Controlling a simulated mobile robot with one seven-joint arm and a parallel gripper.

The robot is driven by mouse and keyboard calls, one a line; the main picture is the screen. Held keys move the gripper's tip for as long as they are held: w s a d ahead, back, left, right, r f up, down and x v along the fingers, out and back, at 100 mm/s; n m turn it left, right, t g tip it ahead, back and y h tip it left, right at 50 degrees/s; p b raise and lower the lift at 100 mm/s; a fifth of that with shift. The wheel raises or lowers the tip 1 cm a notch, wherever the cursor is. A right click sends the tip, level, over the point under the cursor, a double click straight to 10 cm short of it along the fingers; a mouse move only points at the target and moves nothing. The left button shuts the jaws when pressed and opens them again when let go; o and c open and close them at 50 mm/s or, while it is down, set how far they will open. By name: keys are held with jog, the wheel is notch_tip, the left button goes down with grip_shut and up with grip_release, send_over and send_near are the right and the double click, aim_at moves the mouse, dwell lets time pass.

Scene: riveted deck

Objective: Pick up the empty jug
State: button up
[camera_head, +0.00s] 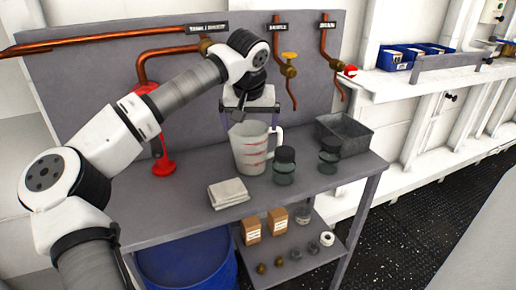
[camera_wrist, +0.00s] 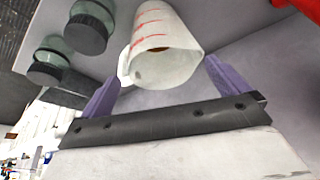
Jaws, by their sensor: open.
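The jug (camera_head: 250,150) is a translucent white measuring jug with red marks, standing upright on the grey bench. Its handle is on its right side in the head view. In the wrist view the jug (camera_wrist: 163,48) shows from above, its mouth toward me, with no contents that I can make out. My gripper (camera_head: 252,112) is open just above and behind the jug's rim. In the wrist view its two purple fingers (camera_wrist: 160,85) stand wide apart, either side of the jug's mouth. I cannot tell whether they touch it.
Two dark-lidded glass jars (camera_head: 284,165) (camera_head: 329,156) stand right of the jug. A grey metal bin (camera_head: 346,134) is behind them. A folded white cloth (camera_head: 228,193) lies in front. A red stand (camera_head: 163,165) is at left. Copper pipes with valves (camera_head: 289,70) hang behind.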

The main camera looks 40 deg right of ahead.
aim_at(259, 147)
jog(key=x, duration=0.8)
jog(key=shift+p, duration=0.3)
jog(key=c, duration=1.1)
jog(key=shift+a+r, duration=0.1)
jog(key=shift+r, duration=0.1)
